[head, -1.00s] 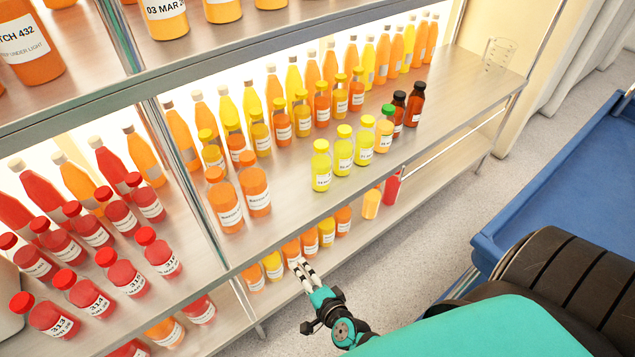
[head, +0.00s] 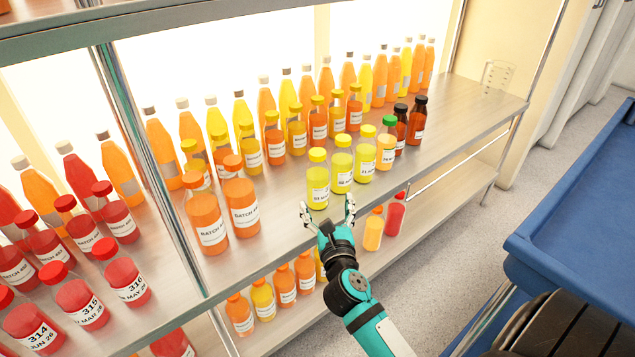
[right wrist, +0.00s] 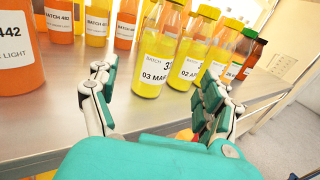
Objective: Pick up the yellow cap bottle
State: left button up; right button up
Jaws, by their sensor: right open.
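Several yellow-cap bottles of yellow juice stand upright in a row near the front edge of the middle shelf. The nearest yellow-cap bottle (head: 318,180) is at the left end of the row; another yellow-cap bottle (head: 342,165) and a third (head: 366,155) stand to its right. My right gripper (head: 331,214) is open and empty at the shelf's front edge, just short of the nearest bottle. In the right wrist view, that bottle (right wrist: 160,50), with a "03 MAR" label, stands beyond and between the spread fingers (right wrist: 158,82), apparently untouched. My left gripper is not in view.
A green-cap bottle (head: 386,148) and dark-cap brown bottles (head: 417,120) continue the row rightward. Orange bottles (head: 207,215) stand to the left. The metal shelf (head: 275,235) is bare between them and the row. A lower shelf holds more bottles. A blue surface (head: 580,200) lies right.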

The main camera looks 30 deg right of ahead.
aim_at(319, 189)
jog(key=x, duration=0.3)
jog(key=shift+w+d, duration=0.1)
jog(key=shift+w, duration=0.25)
jog(key=shift+w+d+b, duration=0.15)
jog(key=shift+w+b, duration=0.15)
jog(key=shift+w, duration=0.15)
jog(key=b+x, duration=0.1)
jog(key=x, duration=0.3)
jog(key=shift+w+f, duration=0.15)
jog(key=shift+w, duration=0.15)
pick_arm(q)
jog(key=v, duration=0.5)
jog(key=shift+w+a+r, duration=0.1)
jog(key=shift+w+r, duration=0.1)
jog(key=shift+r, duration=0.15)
pick_arm(e)
jog(key=c, duration=1.4)
jog(key=shift+c, duration=0.5)
jog(key=shift+r, duration=0.25)
